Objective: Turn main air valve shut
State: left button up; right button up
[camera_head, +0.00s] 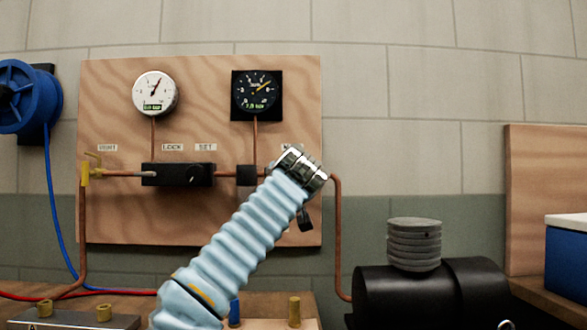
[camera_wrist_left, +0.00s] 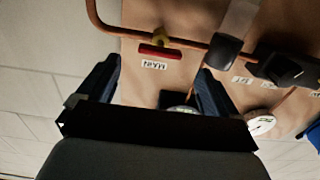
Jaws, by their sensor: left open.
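The main air valve shows in the left wrist view as a red lever handle (camera_wrist_left: 160,52) on a brass body (camera_wrist_left: 160,38). The handle lies roughly along the copper pipe. A MAIN label (camera_wrist_left: 153,65), upside down in this view, is beside it. My left gripper (camera_wrist_left: 155,82) is open, with its dark fingers spread either side of the label and handle; nothing is between them in grip, and I cannot tell the exact gap to the handle. In the head view, my left wrist (camera_head: 301,170) hides the valve and most of the gripper. My right gripper is not in view.
A wooden board (camera_head: 110,220) carries a white gauge (camera_head: 155,92), a black gauge (camera_head: 256,95), a black regulator block (camera_head: 178,174) and a yellow valve (camera_head: 90,168). A black tank (camera_head: 420,295) stands at lower right. A blue hose reel (camera_head: 25,95) hangs at left.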

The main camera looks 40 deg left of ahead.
pick_arm(q)
jog(key=p+x, duration=0.1)
jog(key=x, duration=0.4)
jog(key=shift+w+a+p, duration=0.15)
jog(key=shift+p, duration=0.25)
jog(key=c, duration=1)
jog(key=shift+c, duration=0.2)
